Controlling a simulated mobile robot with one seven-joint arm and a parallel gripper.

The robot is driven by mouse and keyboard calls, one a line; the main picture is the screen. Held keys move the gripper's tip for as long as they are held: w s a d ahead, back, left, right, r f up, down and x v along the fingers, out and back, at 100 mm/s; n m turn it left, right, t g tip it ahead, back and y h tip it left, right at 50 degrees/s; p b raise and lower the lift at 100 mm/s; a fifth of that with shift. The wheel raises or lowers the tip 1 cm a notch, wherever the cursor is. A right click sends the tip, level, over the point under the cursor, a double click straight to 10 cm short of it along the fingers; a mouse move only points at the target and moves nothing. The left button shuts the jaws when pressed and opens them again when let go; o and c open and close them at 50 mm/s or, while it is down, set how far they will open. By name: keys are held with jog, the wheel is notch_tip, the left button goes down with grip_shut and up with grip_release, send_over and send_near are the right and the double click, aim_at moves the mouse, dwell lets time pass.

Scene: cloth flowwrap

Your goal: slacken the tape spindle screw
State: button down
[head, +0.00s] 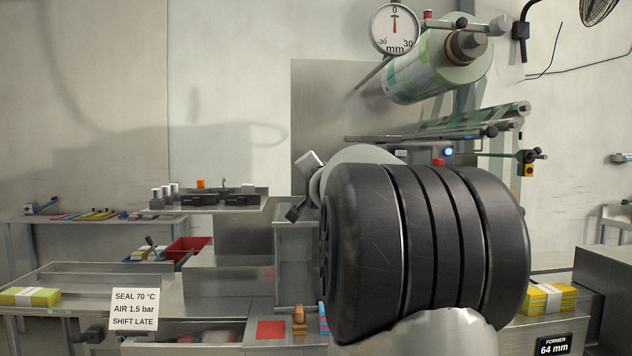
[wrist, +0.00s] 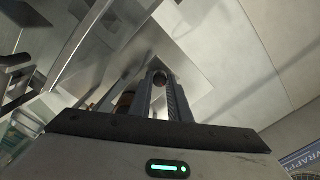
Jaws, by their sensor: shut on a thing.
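In the wrist view my gripper (wrist: 160,88) points at steel plates and a pale wall. Its two grey fingers are close together, shut on a small dark round knob (wrist: 160,78) between their tips. The knob may be the tape spindle screw, but its thread and the spindle are not clear. A brown, roll-like piece (wrist: 126,99) shows just left of the fingers. In the head view my large black arm link covers the middle right, so the fingers and the knob cannot be made out there.
Steel plates (wrist: 100,50) stand close on the left of the wrist view. In the head view, a printed film roll (head: 420,72) and a dial gauge (head: 395,28) are above my arm. A red bin (head: 188,249) and a sign (head: 134,309) are at left.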

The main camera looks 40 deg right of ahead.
jog(key=shift+n, duration=0.4)
jog(key=c, duration=1.7)
grip_release()
jog(key=shift+o, duration=0.2)
